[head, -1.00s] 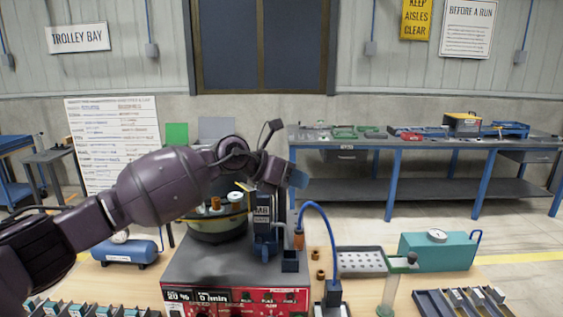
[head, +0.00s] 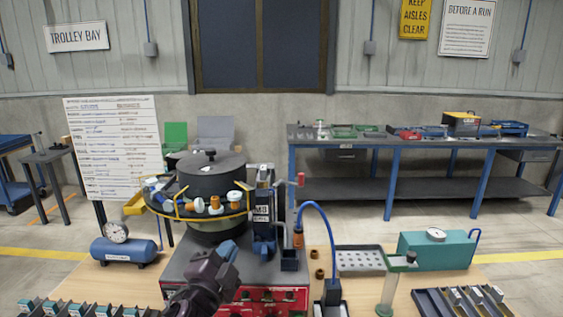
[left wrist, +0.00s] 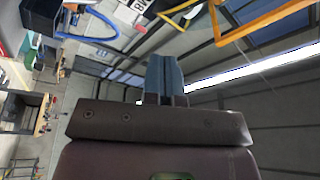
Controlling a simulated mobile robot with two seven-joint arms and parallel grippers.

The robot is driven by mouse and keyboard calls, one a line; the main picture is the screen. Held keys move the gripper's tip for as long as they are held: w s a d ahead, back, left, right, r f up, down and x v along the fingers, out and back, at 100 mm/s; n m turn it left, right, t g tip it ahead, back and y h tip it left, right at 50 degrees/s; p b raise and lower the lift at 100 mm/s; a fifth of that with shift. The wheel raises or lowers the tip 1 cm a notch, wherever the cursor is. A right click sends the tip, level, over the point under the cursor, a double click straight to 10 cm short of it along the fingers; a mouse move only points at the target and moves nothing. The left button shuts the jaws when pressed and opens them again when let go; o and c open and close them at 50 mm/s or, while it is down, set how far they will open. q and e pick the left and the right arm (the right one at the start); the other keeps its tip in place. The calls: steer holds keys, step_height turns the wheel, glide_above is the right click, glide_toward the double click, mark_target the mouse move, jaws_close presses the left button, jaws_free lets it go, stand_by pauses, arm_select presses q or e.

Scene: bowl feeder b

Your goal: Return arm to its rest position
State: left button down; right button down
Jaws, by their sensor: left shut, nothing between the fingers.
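My left gripper (head: 229,249) is low in the head view, in front of the bowl feeder and over the red control panel (head: 262,300). Its blue fingers are together with nothing between them; they also show in the left wrist view (left wrist: 166,80). The bowl feeder (head: 212,180) has a black drum and a round track with several orange and white parts on it. The upright feeder unit (head: 263,215) with a blue lower part stands at its right. My right gripper is in neither view.
On the wooden table are a blue air tank (head: 125,251), a teal box with a gauge (head: 437,251), a perforated grey tray (head: 360,261), a small stand (head: 388,290) and a slotted dark tray (head: 462,303). A blue hose (head: 320,208) arches beside the feeder. A long workbench (head: 420,140) stands behind.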

arm_select(q)
steer(key=s+a+f+n+g+y, duration=0.4)
steer(key=s+a+f+n+y, duration=0.25)
steer(key=a+f, duration=0.2)
steer(key=s+a+f+n+g, duration=0.3)
steer(key=s+f+g, duration=0.1)
steer(key=s, duration=0.5)
steer(key=s+a+f+n+g, duration=0.2)
steer(key=s+f+n+g, duration=0.15)
steer(key=s, duration=0.55)
steer(key=s+a+f+n+g, duration=0.25)
steer(key=s+f+g, duration=0.2)
steer(key=s, duration=0.45)
steer(key=w+f+m+t+h, duration=0.1)
steer(key=w+f+t, duration=0.6)
steer(key=f, duration=0.3)
steer(key=shift+w+a+t, duration=0.15)
steer(key=shift+a+t, duration=0.05)
steer(key=shift+t, duration=0.5)
